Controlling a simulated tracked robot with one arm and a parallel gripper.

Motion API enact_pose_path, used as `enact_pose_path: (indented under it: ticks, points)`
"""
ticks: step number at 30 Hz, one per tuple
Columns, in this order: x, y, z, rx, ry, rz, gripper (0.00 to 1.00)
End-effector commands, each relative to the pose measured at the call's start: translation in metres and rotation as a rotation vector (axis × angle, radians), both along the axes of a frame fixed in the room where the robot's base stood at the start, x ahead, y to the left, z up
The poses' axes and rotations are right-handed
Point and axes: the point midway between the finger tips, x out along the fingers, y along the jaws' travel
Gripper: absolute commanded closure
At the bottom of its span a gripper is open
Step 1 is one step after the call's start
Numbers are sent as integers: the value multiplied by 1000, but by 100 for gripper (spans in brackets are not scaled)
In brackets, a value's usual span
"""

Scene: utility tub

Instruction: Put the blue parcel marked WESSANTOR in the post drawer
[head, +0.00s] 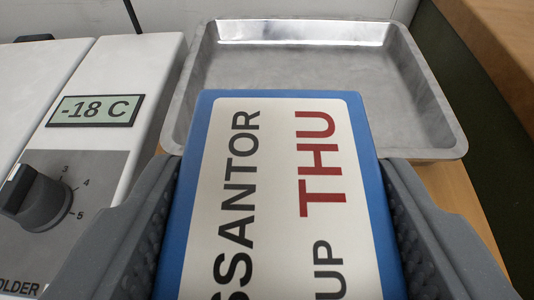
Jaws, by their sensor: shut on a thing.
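The blue parcel (368,130) has a white label with partly visible text reading "SSANTOR" in black and "THU" in red. My gripper (280,215) is shut on the parcel, with one ridged grey finger on each side. The near end of the parcel and the start of its name run out of the bottom of the view. Its far end overlaps the near part of a metal tray in the picture. I cannot tell how high it is above what lies below. No post drawer can be made out.
The shallow grey metal tray (410,105) is empty where visible and sits on a wooden surface (452,190). At left stands a white appliance (135,65) with a "-18 C" display (95,110) and a dark numbered knob (38,198). A brown ledge (500,50) is at upper right.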

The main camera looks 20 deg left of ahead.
Motion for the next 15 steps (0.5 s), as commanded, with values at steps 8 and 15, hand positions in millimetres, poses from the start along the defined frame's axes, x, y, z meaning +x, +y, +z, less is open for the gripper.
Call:
enact_pose_path:
  ticks: [8, 15]
  points:
    - [10, 4, -3, 0, 0, 1, 73]
    - [9, 4, -35, -2, -1, 2, 73]
